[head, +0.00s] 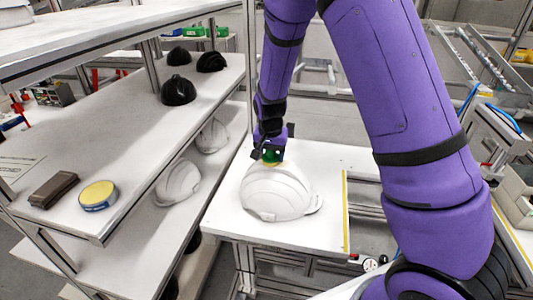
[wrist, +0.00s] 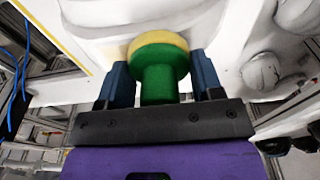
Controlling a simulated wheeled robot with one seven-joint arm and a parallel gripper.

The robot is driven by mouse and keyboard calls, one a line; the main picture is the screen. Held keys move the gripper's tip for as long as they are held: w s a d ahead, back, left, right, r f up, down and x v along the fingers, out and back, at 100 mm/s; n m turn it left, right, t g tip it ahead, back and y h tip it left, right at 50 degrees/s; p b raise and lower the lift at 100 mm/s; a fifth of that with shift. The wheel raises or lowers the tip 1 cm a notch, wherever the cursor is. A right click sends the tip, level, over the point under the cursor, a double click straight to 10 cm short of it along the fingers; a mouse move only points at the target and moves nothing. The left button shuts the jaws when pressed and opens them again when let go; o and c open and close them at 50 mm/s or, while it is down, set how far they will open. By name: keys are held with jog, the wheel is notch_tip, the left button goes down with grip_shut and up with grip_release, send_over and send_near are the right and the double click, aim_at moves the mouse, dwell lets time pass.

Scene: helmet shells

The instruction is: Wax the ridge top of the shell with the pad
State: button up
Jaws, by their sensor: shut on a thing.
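The white helmet shell (head: 275,192) sits dome up on the white table, its brim toward the right. My gripper (head: 271,151) is above the top of the shell, pointing down. It is shut on the pad, which has a green handle (wrist: 158,82) and a pale yellow face (wrist: 158,44). In the head view the pad (head: 272,161) is at the shell's ridge top, seemingly touching it, but contact is not clear. In the wrist view the blue fingers of my gripper (wrist: 161,80) stand on both sides of the handle. The shell's surface fills the area behind the pad.
A round tin (head: 98,195) with a yellow top and a brown block (head: 54,190) lie on the left shelf. Several black shells (head: 178,90) stand at its back. White shells (head: 178,183) are on the level below. A yellow strip (head: 345,212) runs along the table's right side.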

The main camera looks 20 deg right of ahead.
aim_at(289, 163)
jog(key=shift+s+d, duration=0.85)
jog(key=shift+d, duration=0.35)
jog(key=shift+s+d, duration=0.85)
jog(key=shift+d, duration=0.3)
jog(key=shift+r, duration=3)
notch_tip(289, 163, up, 3)
